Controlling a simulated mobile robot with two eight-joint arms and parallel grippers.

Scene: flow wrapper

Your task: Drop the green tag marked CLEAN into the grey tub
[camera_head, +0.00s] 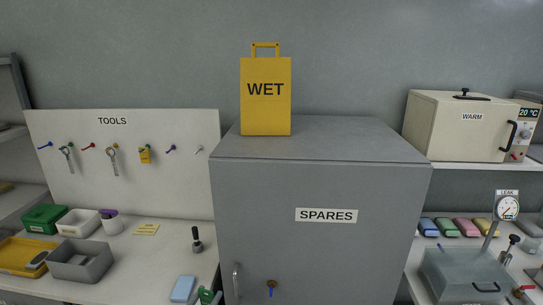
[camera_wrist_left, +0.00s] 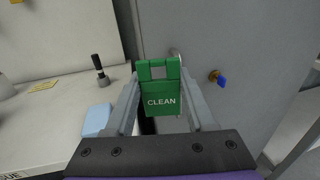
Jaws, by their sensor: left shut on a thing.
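The green tag marked CLEAN (camera_wrist_left: 162,101) is held upright between the two fingers of my left gripper (camera_wrist_left: 160,92), its lettering facing the wrist camera. In the head view only part of the green tag (camera_head: 208,297) shows at the bottom edge, in front of the left side of the SPARES cabinet and right of a light blue block. The grey tub (camera_head: 82,271) stands on the worktop at the left, well to the left of the tag. It looks empty. My right gripper is in neither view.
Beside the tub are a yellow tray (camera_head: 20,257), a white bin (camera_head: 77,223) and a green box (camera_head: 45,218). The blue block (camera_head: 183,289) and a black-handled stamp (camera_head: 197,240) stand between tub and cabinet (camera_head: 320,185).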

